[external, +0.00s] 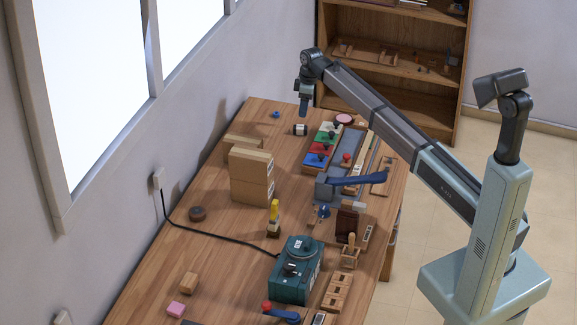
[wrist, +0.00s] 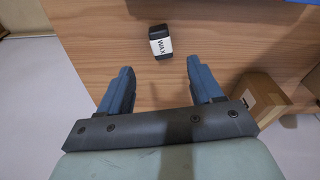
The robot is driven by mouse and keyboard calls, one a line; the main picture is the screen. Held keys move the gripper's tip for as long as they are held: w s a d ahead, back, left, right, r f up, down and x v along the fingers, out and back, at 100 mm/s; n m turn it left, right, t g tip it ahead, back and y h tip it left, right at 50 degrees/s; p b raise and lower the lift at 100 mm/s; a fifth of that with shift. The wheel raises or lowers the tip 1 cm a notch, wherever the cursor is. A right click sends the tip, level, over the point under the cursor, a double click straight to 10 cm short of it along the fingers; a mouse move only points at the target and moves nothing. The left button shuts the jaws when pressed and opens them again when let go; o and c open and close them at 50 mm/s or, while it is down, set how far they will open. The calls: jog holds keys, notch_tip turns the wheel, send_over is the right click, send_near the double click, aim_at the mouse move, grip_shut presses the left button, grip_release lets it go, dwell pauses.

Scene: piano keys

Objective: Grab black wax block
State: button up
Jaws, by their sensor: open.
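The black wax block (wrist: 160,42) lies on the wooden table, with a white band lettered "WAX" around its middle. In the wrist view it sits at the top centre, beyond my fingertips and roughly in line with the gap between them. In the external view the wax block (external: 300,130) is near the far end of the table. My gripper (wrist: 160,77) is open and empty, its two blue fingers apart. In the external view my gripper (external: 303,112) hangs pointing down above the table, close to the block; its exact height is hard to tell.
Cardboard boxes (external: 251,177) stand left of centre; one box (wrist: 262,97) is right of my gripper. A bookshelf (external: 400,65) stands behind the table.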

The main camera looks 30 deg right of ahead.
aim_at(301, 127)
jog(key=f, duration=0.6)
jog(key=a+f, duration=0.1)
jog(key=f, duration=0.2)
jog(key=shift+w+f, duration=0.15)
jog(key=shift+w, duration=0.05)
jog(key=c, duration=1.1)
